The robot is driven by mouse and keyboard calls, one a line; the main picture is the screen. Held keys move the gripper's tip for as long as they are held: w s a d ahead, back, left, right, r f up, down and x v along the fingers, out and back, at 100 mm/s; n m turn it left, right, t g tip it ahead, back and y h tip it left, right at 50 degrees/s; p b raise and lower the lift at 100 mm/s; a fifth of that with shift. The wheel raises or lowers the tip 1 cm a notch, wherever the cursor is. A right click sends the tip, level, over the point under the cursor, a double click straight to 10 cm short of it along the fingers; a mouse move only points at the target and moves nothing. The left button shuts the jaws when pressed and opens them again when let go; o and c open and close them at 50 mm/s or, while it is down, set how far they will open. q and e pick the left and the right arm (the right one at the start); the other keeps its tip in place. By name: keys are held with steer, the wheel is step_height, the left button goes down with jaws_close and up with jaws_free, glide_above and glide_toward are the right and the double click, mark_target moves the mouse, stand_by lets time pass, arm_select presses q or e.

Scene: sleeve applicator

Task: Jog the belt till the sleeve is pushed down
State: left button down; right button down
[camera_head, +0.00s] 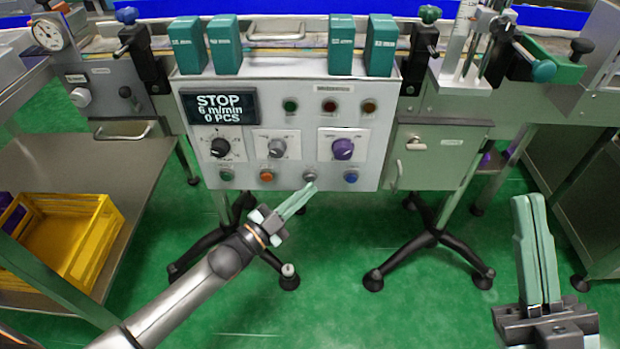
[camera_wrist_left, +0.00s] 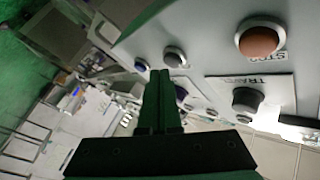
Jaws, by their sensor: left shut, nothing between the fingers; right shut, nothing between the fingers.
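The control panel (camera_head: 265,158) has a display (camera_head: 218,106) reading STOP, 6 m/min, 0 PCS. Its bottom row holds a green button (camera_head: 227,175), an orange button (camera_head: 266,177), a grey button (camera_head: 310,174) and a blue button (camera_head: 350,177). My left gripper (camera_head: 313,186) is shut and empty, its tips just below the grey button; contact cannot be told. In the left wrist view the shut fingers (camera_wrist_left: 160,73) point near the grey button (camera_wrist_left: 174,56), with the orange button (camera_wrist_left: 258,41) to the right. My right gripper (camera_head: 528,200) is shut and empty, away from the panel. I cannot make out the sleeve.
A black knob (camera_head: 221,147), a grey knob (camera_head: 277,147) and a purple knob (camera_head: 343,149) sit above the buttons. Green blocks (camera_head: 340,45) stand along the panel's top. A clear cylinder (camera_head: 462,32) stands at upper right. A yellow crate (camera_head: 85,245) is at left.

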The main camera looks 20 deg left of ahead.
arm_select(q)
steer(key=shift+w+a, duration=0.15)
steer(key=shift+w, duration=0.4)
stand_by(0.9)
steer(key=shift+s, duration=0.15)
steer(key=shift+s+d+p, duration=0.2)
steer(key=shift+s+p, duration=0.2)
steer(key=shift+s, duration=0.25)
steer(key=s+p, duration=0.1)
steer(key=s, duration=0.1)
steer(key=s+d+p, duration=0.1)
steer(key=s, duration=0.1)
steer(key=shift+s+d, duration=0.2)
steer(key=shift+s, duration=0.2)
stand_by(1.4)
